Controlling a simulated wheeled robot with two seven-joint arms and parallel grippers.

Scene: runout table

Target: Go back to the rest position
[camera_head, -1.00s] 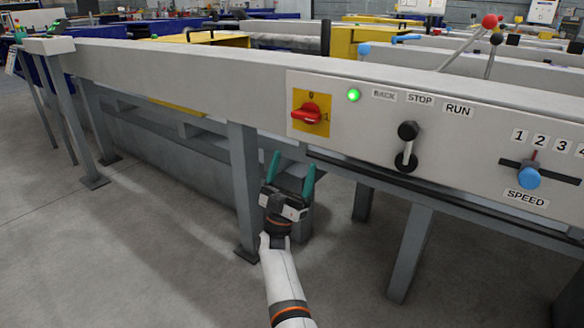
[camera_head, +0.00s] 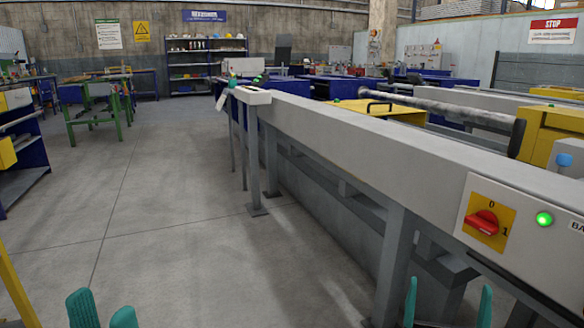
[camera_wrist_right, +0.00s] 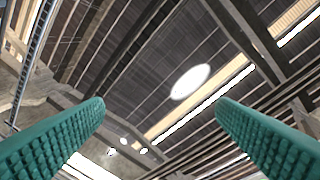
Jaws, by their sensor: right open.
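My right gripper (camera_head: 448,303) is low at the bottom right of the head view, in front of the runout table's legs. Its two teal fingers stand upright and apart with nothing between them. In the right wrist view its fingers (camera_wrist_right: 160,125) are wide apart against the ceiling and lamps. My left gripper (camera_head: 103,312) shows at the bottom left edge of the head view. Its teal fingertips are apart, with floor behind them; the rest is cut off. Both grippers are clear of the table's control panel.
The long grey runout table (camera_head: 350,135) runs from upper middle to lower right. Its panel holds a red switch (camera_head: 482,223) on a yellow plate and a lit green lamp (camera_head: 544,219). A green workbench (camera_head: 95,112) stands far left. Grey floor (camera_head: 160,200) left of the table is clear.

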